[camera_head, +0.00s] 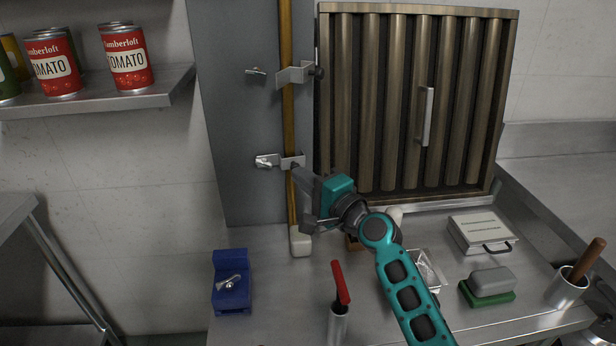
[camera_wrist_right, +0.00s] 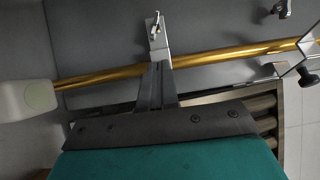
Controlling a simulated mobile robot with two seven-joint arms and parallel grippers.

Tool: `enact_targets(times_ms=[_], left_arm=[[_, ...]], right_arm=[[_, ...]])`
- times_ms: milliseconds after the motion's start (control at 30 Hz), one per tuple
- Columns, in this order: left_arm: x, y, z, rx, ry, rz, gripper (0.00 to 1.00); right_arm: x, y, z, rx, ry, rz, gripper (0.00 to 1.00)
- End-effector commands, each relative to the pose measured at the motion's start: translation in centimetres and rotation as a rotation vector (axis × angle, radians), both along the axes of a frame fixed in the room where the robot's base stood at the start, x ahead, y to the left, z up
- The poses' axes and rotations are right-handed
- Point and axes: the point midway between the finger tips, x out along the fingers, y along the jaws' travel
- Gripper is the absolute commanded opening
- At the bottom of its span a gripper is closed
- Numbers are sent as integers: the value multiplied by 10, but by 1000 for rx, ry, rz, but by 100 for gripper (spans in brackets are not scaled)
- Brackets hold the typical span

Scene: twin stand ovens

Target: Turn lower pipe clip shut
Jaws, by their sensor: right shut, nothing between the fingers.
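The lower pipe clip (camera_head: 292,162) is a metal bracket across the brass pipe (camera_head: 287,120) on the grey panel, with a small latch piece (camera_head: 265,161) to its left. In the right wrist view the clip (camera_wrist_right: 158,38) crosses the pipe (camera_wrist_right: 215,57), directly beyond my fingertips. My right gripper (camera_head: 297,171) is shut and empty, its tips at the clip's lower edge; it also shows in the wrist view (camera_wrist_right: 157,70). Whether the tips touch the clip I cannot tell. My left gripper is not in view.
An upper clip (camera_head: 295,75) with a dark knob holds the pipe higher up. A slatted filter panel (camera_head: 410,100) stands close on the right. A blue holder (camera_head: 231,282), a red-handled tool (camera_head: 340,283) and a metal case (camera_head: 482,232) are on the steel counter below.

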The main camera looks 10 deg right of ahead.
Motion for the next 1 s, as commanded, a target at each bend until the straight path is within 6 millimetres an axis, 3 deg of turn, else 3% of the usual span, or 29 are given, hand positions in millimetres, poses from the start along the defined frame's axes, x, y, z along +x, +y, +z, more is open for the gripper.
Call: enact_targets(times_ms=[400, 1000], left_arm=[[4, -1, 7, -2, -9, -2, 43], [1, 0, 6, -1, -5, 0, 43]], right_arm=[[5, 17, 0, 0, 1, 5, 0], [6, 20, 1, 2, -1, 6, 0]])
